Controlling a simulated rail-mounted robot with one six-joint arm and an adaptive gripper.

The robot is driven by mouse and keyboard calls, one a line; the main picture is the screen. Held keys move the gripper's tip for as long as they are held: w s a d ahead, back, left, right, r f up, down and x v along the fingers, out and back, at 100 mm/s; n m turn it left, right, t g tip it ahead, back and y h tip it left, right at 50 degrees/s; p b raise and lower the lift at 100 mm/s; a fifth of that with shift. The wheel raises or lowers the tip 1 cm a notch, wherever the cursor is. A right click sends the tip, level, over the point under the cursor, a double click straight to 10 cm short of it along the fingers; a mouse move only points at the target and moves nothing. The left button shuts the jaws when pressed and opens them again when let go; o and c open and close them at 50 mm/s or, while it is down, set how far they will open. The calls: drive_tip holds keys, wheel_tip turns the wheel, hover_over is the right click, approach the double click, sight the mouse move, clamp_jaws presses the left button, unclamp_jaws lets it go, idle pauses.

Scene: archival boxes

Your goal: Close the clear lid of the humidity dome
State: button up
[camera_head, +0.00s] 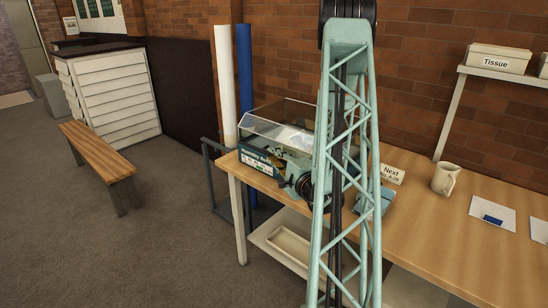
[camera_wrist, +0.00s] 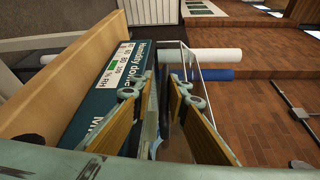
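The humidity dome is a dark teal box (camera_head: 257,161) with a white label, at the left end of the wooden table in the head view. Its clear lid (camera_head: 275,132) shows above it with pale edges; I cannot tell how far it is open. In the wrist view the box's lettered side (camera_wrist: 110,88) fills the left, and a pale-edged clear panel (camera_wrist: 192,62) stands beyond the fingers. My gripper (camera_wrist: 160,98) has its two wood-padded fingers apart, close beside the box. In the head view my arm hides the dome's right part.
On the table (camera_head: 440,240), a "Next" sign (camera_head: 391,174), a mug (camera_head: 444,179) and papers (camera_head: 492,213) lie to the right. White (camera_head: 226,85) and blue (camera_head: 244,80) rolls stand behind the dome's left end. A bench (camera_head: 100,152) stands at left.

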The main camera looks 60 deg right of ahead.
drive_tip(key=shift+r, duration=4.95)
